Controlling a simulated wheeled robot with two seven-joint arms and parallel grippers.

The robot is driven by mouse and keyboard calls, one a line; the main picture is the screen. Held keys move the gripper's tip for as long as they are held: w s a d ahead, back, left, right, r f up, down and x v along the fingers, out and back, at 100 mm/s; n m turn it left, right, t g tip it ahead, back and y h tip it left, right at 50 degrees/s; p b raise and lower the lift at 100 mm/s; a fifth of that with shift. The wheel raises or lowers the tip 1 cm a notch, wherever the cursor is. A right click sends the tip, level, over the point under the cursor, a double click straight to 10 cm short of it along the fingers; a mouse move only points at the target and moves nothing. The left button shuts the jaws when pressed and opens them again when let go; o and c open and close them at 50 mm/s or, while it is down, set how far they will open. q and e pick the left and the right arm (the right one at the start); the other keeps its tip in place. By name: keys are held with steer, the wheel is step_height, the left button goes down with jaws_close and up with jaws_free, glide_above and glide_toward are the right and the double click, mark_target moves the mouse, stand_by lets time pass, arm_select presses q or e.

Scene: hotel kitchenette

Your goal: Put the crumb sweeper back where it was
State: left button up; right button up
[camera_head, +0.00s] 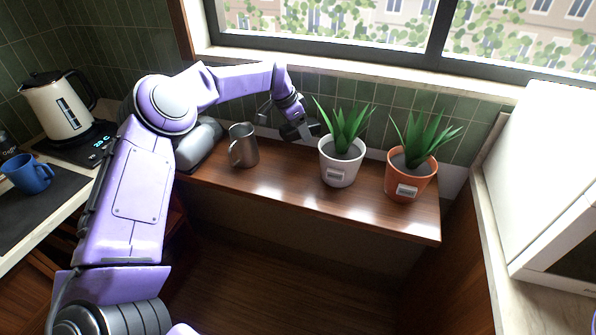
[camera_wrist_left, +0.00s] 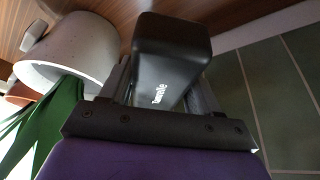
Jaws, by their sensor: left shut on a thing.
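The crumb sweeper is a black, rounded block with white lettering (camera_wrist_left: 170,65), seen close up in the left wrist view. My left gripper (camera_head: 298,128) is shut on it, with one finger on each side. In the head view the gripper is over the back of the wooden shelf (camera_head: 270,178), between the metal pitcher and the white plant pot. The sweeper is small and dark there and blends with the gripper. I cannot tell whether it touches the shelf. My right gripper is not in view.
A metal pitcher (camera_head: 243,146) stands left of the gripper. A white potted plant (camera_head: 341,168) is close on its right, with an orange potted plant (camera_head: 404,182) beyond. Green tiles (camera_head: 470,125) rise behind. A kettle (camera_head: 58,108) and blue mug (camera_head: 28,174) are far left.

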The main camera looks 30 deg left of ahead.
mark_target(303, 159)
arm_select(q)
steer(key=shift+d+r, duration=0.1)
steer(key=shift+r, duration=0.1)
step_height(303, 159, down, 9)
steer(key=b, duration=0.3)
steer(key=shift+s+f, duration=0.1)
steer(key=shift+s+f+b, duration=0.1)
steer(key=shift+b, duration=0.25)
steer(key=o, duration=1)
